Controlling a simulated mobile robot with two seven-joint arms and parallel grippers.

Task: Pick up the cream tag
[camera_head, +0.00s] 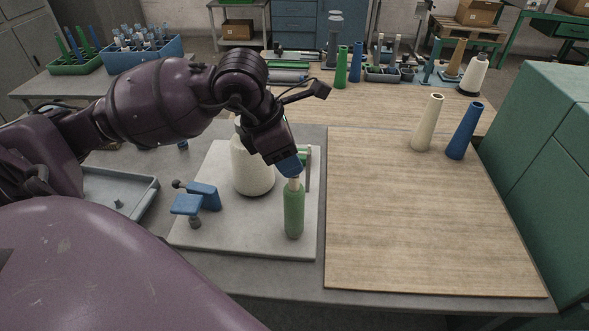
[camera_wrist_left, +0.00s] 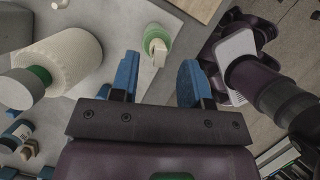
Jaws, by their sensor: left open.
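A green bottle-shaped piece (camera_head: 294,214) stands upright near the front right corner of the pale board. A small cream piece (camera_head: 294,184) shows at its top; I take it for the cream tag, but its shape is partly hidden by my gripper. My left gripper (camera_head: 289,164) is right above it, with blue fingers pointing down. In the left wrist view the cream piece (camera_wrist_left: 157,48) and the green piece (camera_wrist_left: 156,33) lie beyond the open fingers (camera_wrist_left: 157,80), with nothing held between them.
A large cream yarn package (camera_head: 252,168) stands left of the green piece, beside a blue clamp (camera_head: 203,196), on the pale board (camera_head: 240,238). A wooden panel (camera_head: 420,220) to the right is mostly clear. A cream cone (camera_head: 428,123) and a blue cone (camera_head: 464,131) stand behind.

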